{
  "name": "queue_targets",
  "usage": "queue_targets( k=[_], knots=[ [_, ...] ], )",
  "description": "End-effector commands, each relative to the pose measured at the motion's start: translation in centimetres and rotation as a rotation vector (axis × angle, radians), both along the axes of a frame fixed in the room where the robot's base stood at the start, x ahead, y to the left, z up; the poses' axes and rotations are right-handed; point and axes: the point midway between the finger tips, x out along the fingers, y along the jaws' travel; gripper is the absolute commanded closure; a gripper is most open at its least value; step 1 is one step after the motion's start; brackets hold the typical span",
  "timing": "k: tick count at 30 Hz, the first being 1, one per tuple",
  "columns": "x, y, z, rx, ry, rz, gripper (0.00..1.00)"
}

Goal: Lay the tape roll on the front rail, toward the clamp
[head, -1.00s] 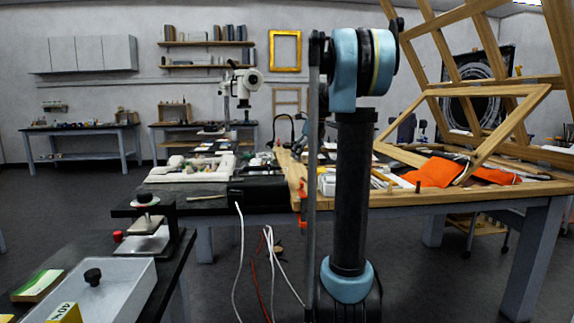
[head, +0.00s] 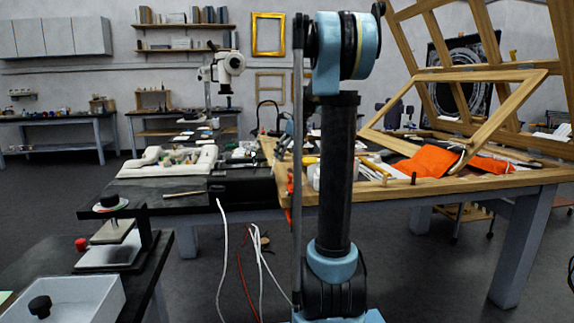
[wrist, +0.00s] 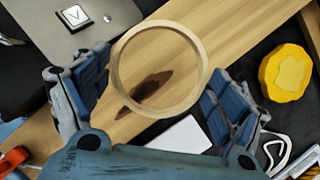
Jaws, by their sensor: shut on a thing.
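The tape roll (wrist: 204,66) is a pale tan ring in the wrist view. My gripper (wrist: 156,74) is shut on it, with a blue-padded finger at each side of the ring. A wooden rail (wrist: 232,32) runs diagonally beneath the roll, and its grain and a dark mark show through the hole. I cannot tell whether the roll touches the rail. An orange-red part (wrist: 12,160), probably the clamp, shows at the lower left. In the head view an orange clamp (head: 289,190) is partly hidden beside my arm, and my gripper is hidden.
In the wrist view, a grey plate (wrist: 60,40) lies left of the rail and a yellow lump (wrist: 288,72) right. In the head view, orange cloth (head: 425,162) and a wooden frame (head: 500,120) occupy the table's right side. A white tray (head: 75,300) is at lower left.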

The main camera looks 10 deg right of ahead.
Motion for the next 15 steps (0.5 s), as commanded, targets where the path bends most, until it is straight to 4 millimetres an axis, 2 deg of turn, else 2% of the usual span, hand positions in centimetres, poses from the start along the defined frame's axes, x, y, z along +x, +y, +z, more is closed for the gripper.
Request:
queue_targets(
  k=[10,15],
  knots=[
    [0.0,-0.1,-3.7,0.000,0.000,-0.001,0.32],
    [0.0,-0.2,-4.2,0.000,0.000,-0.002,0.32]
  ],
)
